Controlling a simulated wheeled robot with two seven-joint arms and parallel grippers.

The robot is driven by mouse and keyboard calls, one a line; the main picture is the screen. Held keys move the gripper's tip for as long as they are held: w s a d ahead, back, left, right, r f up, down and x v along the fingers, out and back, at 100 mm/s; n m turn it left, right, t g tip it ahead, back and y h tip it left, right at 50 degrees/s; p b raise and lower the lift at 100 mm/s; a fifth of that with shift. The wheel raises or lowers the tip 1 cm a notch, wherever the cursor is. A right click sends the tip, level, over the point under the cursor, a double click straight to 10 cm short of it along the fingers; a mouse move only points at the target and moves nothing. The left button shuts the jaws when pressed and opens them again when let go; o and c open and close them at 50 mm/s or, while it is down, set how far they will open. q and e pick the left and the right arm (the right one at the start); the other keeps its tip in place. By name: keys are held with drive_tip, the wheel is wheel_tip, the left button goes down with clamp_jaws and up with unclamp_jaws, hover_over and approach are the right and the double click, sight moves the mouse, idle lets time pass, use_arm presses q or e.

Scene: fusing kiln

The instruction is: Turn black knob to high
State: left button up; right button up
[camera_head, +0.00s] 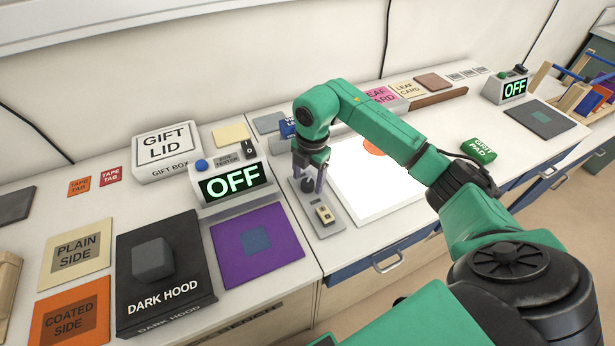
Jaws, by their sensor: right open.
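My right gripper (310,174) points down over a small grey panel (331,230) near the middle of the counter. A dark knob (308,186) on this panel shows at the fingertips. The fingers are open and seem to be beside the knob; I cannot tell whether they touch it. The gripper hides part of the knob, and its pointer and marks cannot be read. A beige switch piece (325,214) sits on the front part of the same panel. My left gripper is not in view.
A white lit panel (375,195) lies just right of the grey panel. Left of it stand an OFF display box (233,183) with a blue button, a purple sheet (257,245) and a dark hood (163,265). A green pad (478,150) lies farther right.

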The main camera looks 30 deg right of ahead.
drive_tip(key=shift+f, duration=0.45)
drive_tip(key=shift+c, duration=0.3)
clamp_jaws()
drive_tip(key=shift+n, duration=0.3)
drive_tip(key=n+b, duration=0.1)
drive_tip(key=n, duration=0.2)
drive_tip(key=shift+b, duration=0.35)
drive_tip(key=shift+d+n+b, duration=0.1)
drive_tip(key=shift+n+b, duration=0.35)
drive_tip(key=shift+n, duration=1.45)
drive_tip(key=shift+r, duration=0.1)
